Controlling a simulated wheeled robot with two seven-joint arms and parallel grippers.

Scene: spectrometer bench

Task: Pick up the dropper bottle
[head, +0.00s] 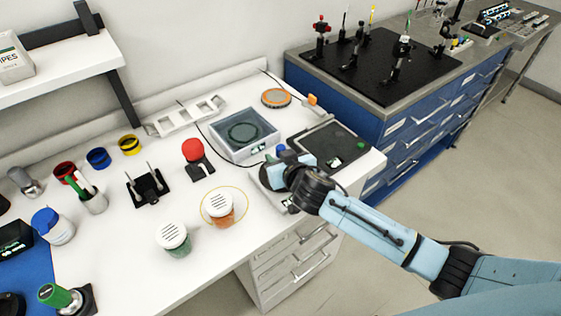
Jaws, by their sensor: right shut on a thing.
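My right gripper (276,168) reaches in from the right over the right part of the white bench. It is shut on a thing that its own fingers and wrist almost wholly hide. A small blue part (280,149) shows just beyond the fingers; I take it for the top of the dropper bottle. Whether the bottle touches the surface below cannot be told. My left gripper is not in view.
A grey box with a round well (242,152) stands left of the gripper, a dark tray (331,146) right of it. Two jars with white lids (218,203) (172,236) stand nearer the front. A red button (193,150) stands left. The bench's right edge is close.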

